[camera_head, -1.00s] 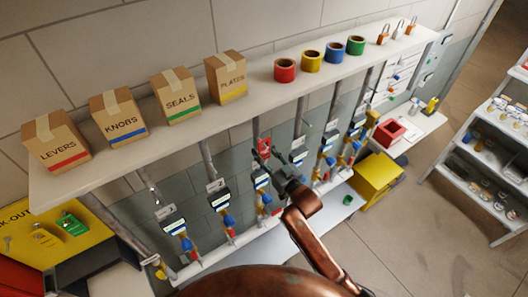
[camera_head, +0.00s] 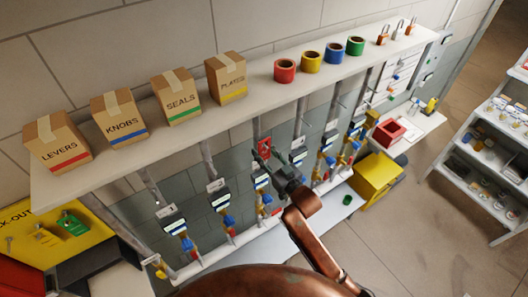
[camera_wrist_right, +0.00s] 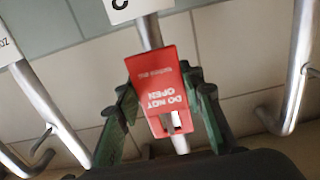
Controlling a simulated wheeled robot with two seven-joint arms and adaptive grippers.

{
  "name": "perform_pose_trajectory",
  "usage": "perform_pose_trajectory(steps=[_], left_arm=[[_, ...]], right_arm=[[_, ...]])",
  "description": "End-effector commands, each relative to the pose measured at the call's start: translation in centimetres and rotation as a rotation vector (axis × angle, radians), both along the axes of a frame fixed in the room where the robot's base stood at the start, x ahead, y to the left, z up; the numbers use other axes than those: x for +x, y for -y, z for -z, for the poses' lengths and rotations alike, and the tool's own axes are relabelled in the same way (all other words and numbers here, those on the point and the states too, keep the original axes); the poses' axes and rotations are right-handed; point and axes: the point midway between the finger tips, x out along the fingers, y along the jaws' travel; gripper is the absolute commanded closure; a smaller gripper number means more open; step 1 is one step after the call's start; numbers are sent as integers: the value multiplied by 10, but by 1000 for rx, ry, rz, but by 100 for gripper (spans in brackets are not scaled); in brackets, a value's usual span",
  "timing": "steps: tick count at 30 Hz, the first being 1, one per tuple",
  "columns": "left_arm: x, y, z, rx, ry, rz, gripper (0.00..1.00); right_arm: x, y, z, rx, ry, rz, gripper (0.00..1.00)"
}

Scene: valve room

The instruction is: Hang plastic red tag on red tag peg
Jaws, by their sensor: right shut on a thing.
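The red tag (camera_head: 265,142) is a flat plastic plate with white "DO NOT OPEN" lettering, in front of the third pipe from the left. In the right wrist view the red tag (camera_wrist_right: 158,75) appears upside down, with a slot at its lower end. My right gripper (camera_head: 264,156) is shut on the tag, with its green-grey fingers on either side of it. Whether the tag still rests on a hook is hidden. I cannot pick out the red tag peg for certain. My left gripper is not in view.
A long shelf (camera_head: 205,135) with boxes and tape rolls overhangs the pipes. Neighbouring pipes (camera_wrist_right: 300,65) with projecting hooks stand on both sides. A yellow lock-out board (camera_head: 85,211) with yellow and green tags is at far left. Open floor lies at right.

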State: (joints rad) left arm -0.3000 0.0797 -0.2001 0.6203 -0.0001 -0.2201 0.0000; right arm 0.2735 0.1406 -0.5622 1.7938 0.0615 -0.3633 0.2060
Motion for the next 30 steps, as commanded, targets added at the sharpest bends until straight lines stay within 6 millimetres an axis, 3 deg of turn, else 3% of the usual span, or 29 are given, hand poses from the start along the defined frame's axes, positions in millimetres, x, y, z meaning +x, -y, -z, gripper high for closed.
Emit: perform_pose_trajectory(steps=[10, 30], left_arm=[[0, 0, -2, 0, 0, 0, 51], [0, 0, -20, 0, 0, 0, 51]], right_arm=[[-3, 2, 0, 0, 0, 0, 92], [-28, 21, -1, -1, 1, 0, 92]])
